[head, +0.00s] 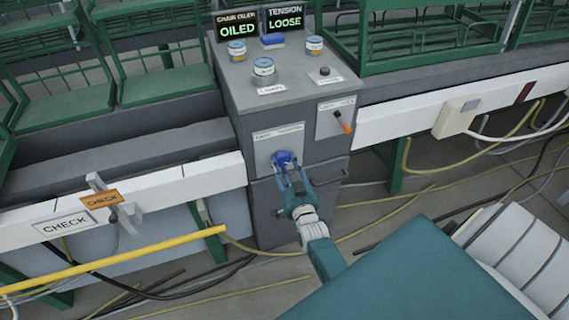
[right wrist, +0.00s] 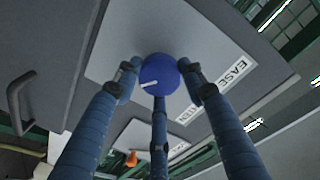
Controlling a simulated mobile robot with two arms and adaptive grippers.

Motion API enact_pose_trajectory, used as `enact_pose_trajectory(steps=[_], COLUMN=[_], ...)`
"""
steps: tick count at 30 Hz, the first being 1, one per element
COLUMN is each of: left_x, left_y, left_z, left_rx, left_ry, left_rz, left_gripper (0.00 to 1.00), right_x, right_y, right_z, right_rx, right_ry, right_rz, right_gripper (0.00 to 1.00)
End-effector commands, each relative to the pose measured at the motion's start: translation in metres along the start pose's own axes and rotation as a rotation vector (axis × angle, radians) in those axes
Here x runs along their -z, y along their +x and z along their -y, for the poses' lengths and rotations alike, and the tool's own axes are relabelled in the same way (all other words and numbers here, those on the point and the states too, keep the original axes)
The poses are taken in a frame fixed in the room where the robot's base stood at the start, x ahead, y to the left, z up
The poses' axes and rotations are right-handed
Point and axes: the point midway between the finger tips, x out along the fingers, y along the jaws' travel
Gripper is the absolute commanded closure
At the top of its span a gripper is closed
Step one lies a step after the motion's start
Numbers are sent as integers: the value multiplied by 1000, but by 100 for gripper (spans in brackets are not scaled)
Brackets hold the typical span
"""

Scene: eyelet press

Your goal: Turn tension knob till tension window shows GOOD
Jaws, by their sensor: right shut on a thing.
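The blue tension knob (head: 284,157) sits on a pale plate on the front of the grey cabinet. It also shows in the right wrist view (right wrist: 158,72), with a white pointer mark on its face. My right gripper (head: 288,169) is shut around this knob, its fingers touching the sides; the fingertips show in the right wrist view (right wrist: 159,78). The tension window (head: 286,19) on top of the cabinet reads LOOSE. The plate's lettering is partly hidden; "EASE" is readable in the right wrist view. My left gripper is not in view.
The chain oiler window (head: 237,27) reads OILED. A small lever with an orange tip (head: 344,125) is on the cabinet front, right of the knob. Tins (head: 264,72) stand on top. A yellow bar (head: 120,258) and CHECK signs are at left. Cables lie on the floor.

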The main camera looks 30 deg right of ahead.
Motion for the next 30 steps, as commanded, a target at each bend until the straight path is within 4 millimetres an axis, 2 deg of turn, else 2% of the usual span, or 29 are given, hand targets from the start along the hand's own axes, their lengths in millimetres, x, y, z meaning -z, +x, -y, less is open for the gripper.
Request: enact_pose_trajectory(steps=[6, 15, 30], left_x=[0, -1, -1], left_y=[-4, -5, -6], left_z=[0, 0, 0], left_rx=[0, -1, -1], left_ry=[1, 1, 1], left_rz=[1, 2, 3], left_gripper=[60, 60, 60], right_x=[0, 0, 0], right_y=[0, 0, 0], right_z=[0, 0, 0], right_rx=[-2, -5, -6], right_ry=[168, 332, 395], right_rz=[14, 25, 30], right_gripper=[85, 85, 85])
